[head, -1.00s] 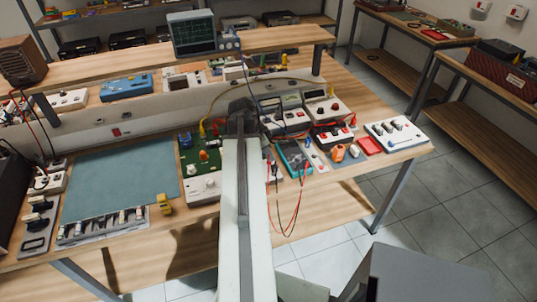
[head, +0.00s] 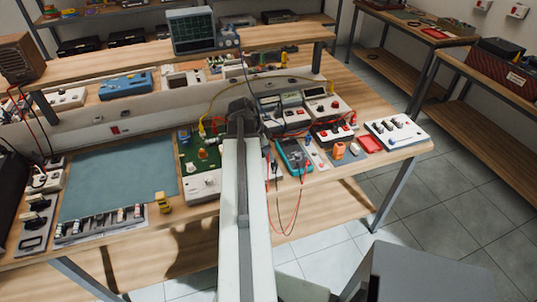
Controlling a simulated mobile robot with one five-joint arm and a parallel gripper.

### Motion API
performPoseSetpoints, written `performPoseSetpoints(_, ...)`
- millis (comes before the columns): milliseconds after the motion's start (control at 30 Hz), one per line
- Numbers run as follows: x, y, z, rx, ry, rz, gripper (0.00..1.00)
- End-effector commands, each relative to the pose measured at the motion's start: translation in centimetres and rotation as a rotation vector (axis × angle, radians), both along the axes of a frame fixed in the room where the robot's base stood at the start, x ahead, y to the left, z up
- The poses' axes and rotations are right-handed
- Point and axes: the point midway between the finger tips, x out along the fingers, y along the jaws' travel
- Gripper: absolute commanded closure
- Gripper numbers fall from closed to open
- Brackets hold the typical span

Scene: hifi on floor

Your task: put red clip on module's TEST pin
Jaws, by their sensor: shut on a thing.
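My gripper (head: 241,112) is at the far end of my arm, over the bench just right of a green circuit board. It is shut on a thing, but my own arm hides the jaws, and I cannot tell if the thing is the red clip. The green board (head: 186,150), which may be the module, carries a red-orange knob (head: 202,154), a blue part and a white box with a dial. A yellow clip (head: 202,128) on a yellow lead stands at its back. I cannot read any TEST label or pick out that pin.
A blue-green meter (head: 294,156) and several white instruments (head: 327,108) crowd the right. Red leads (head: 292,215) hang over the front edge. A raised shelf (head: 150,62) runs behind.

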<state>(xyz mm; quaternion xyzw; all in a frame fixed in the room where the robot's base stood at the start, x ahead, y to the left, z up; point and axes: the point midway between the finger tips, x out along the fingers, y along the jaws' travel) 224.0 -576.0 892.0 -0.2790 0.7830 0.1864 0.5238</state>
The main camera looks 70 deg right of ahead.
Motion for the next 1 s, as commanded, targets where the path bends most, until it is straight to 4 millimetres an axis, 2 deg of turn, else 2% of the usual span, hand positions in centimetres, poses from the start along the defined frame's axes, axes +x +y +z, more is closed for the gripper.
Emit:
performPoseSetpoints(267,0.0,0.0,0.0,0.000,0.000,0.000,1.00)
performPoseSetpoints(300,0.0,0.0,0.0,0.000,0.000,0.000,0.74)
performPoseSetpoints(367,0.0,0.0,0.0,0.000,0.000,0.000,0.57)
performPoseSetpoints(767,0.1,0.1,0.4,0.000,0.000,0.001,0.57)
performPoseSetpoints(867,0.4,0.3,1.5,0.000,0.000,0.001,0.57)
performPoseSetpoints(1000,1.0,0.9,4.0,0.000,0.000,0.002,0.57)
